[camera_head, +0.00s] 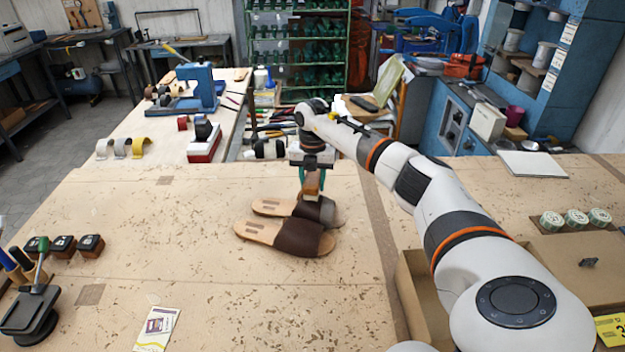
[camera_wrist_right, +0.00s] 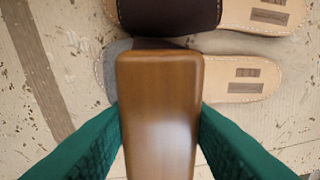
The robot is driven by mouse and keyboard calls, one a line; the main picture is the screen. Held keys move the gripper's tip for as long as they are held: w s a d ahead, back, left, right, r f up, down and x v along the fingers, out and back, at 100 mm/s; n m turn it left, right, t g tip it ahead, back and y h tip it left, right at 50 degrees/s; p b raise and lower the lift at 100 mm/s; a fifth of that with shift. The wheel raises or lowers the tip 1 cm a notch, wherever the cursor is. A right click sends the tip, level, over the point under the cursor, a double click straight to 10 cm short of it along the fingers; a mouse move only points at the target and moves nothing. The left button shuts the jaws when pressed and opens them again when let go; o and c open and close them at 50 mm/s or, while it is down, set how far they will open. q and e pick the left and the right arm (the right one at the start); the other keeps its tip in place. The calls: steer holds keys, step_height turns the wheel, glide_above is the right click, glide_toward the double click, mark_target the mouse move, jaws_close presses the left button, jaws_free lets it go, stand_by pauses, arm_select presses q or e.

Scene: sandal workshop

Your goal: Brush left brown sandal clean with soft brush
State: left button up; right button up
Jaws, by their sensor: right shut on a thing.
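Two brown sandals lie side by side on the workbench, toes to the right. The near sandal (camera_head: 296,239) has a dark brown strap, seen at the top of the right wrist view (camera_wrist_right: 168,14). The far sandal (camera_head: 270,207) has a strap that looks dark with a greyish patch towards the toe. Its tan heel also shows in the wrist view (camera_wrist_right: 235,88). My right gripper (camera_head: 312,177) is shut on a wooden-backed brush (camera_wrist_right: 160,105), its green fingers on both sides. The brush is over the far sandal's strap and hides much of it; I cannot tell whether the bristles touch. My left gripper is out of view.
The workbench (camera_head: 205,240) is clear around the sandals. A paper packet (camera_head: 157,327) lies near the front. A black stand (camera_head: 32,308) and dark brushes (camera_head: 90,244) are at left. An open cardboard box (camera_head: 412,296) and green tins (camera_head: 576,218) are at right.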

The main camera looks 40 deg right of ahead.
steer(key=shift+s+a+r+p, duration=0.1)
steer(key=shift+s+a+p, duration=0.35)
steer(key=shift+p, duration=0.15)
steer(key=shift+s+a+p, duration=0.35)
steer(key=shift+a+p, duration=0.05)
steer(key=shift+a, duration=0.15)
step_height(320, 180, up, 8)
steer(key=p, duration=0.6)
